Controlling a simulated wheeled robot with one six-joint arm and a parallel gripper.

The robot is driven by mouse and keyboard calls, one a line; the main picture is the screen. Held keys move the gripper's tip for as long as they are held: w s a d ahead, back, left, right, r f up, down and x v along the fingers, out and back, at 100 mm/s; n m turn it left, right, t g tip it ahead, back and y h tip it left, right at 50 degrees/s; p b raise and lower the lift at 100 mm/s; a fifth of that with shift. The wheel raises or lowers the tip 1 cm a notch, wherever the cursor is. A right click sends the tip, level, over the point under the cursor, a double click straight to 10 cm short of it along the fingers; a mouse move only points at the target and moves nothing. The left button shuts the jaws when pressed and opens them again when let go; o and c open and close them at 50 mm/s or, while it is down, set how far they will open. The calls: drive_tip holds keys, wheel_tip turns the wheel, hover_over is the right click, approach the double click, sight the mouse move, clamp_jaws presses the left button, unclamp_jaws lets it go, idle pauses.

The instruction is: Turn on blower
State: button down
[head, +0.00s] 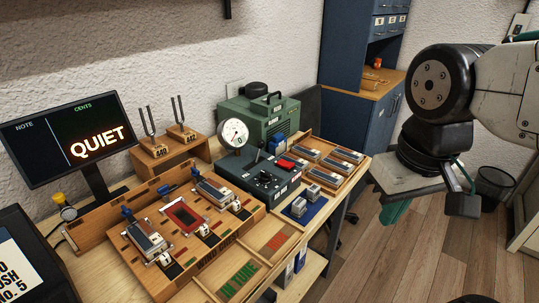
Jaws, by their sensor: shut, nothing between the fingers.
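A green machine with a top handle, which looks like the blower (262,118), stands at the back of the bench against the wall. My gripper (394,212) is shut and empty, with teal fingers pointing down. It hangs over the floor, right of the bench and apart from it.
A monitor (66,140) reads "QUIET". Tuning forks (180,112) stand on a wooden block left of the gauge. Wooden trays (190,225) with metal reed parts cover the bench front; another tray (335,160) lies right of the box. A blue cabinet (362,105) stands behind.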

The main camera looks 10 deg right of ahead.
drive_tip(key=shift+w, duration=0.1)
drive_tip(key=w+r+n, duration=0.5)
drive_tip(key=w+n, duration=0.1)
drive_tip(key=w, duration=0.3)
drive_tip(key=n+g, duration=0.3)
drive_tip(key=n, duration=1.6)
hover_over(290, 164)
drive_tip(key=w+a, duration=0.1)
drive_tip(key=w, duration=0.1)
wheel_tip(290, 164, down, 5)
drive_tip(key=shift+s+a+f+h, duration=0.15)
drive_tip(key=shift+s+h, duration=0.05)
drive_tip(key=shift+h, duration=0.2)
drive_tip(key=f, duration=0.4)
drive_tip(key=s+f, duration=0.1)
drive_tip(key=f, duration=0.4)
drive_tip(key=d+f, duration=0.1)
drive_tip(key=f, duration=0.4)
drive_tip(key=shift+s, duration=0.2)
